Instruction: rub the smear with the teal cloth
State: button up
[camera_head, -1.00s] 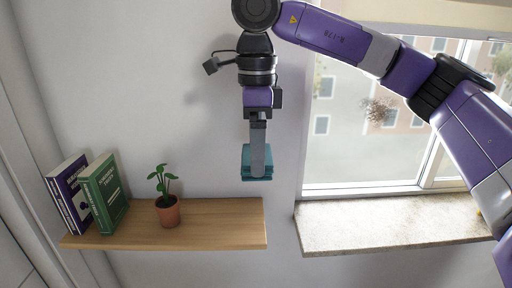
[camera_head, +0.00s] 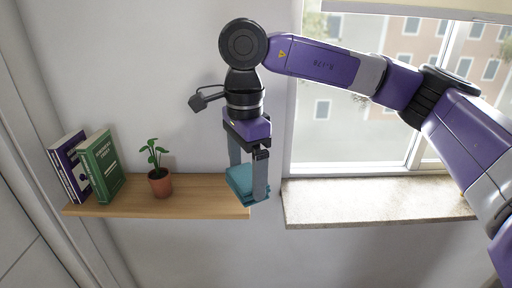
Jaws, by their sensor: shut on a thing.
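The teal cloth (camera_head: 238,183) is a thick folded pad. My gripper (camera_head: 249,187) points down and is shut on it, with one finger on each side. The cloth hangs in front of the shelf's right end in the picture; I cannot tell the gap to the wall. The smear does not show now. In the earlier view it was a brownish patch on the window glass (camera_head: 318,137), and my arm now covers that area.
A wooden shelf (camera_head: 120,208) on the left holds two books (camera_head: 103,165) and a potted plant (camera_head: 159,184). A speckled stone sill (camera_head: 375,203) runs below the window. A blind (camera_head: 430,10) hangs at the window's top. The sill in view is mostly clear.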

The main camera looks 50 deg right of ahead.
jog(key=w+a+f+n, duration=0.1)
jog(key=a+f+n, duration=0.4)
jog(key=f, duration=0.6)
jog(key=w+a+f+n, duration=0.2)
jog(key=a+f+n, duration=0.4)
jog(key=f+n, duration=0.4)
jog(key=w+a+f+n, duration=0.2)
jog(key=a+f+n, duration=0.4)
jog(key=f, duration=0.7)
jog(key=shift+n, duration=1.1)
jog(key=shift+a, duration=0.15)
jog(key=shift+d, duration=0.2)
jog(key=shift+w+d+r, duration=0.1)
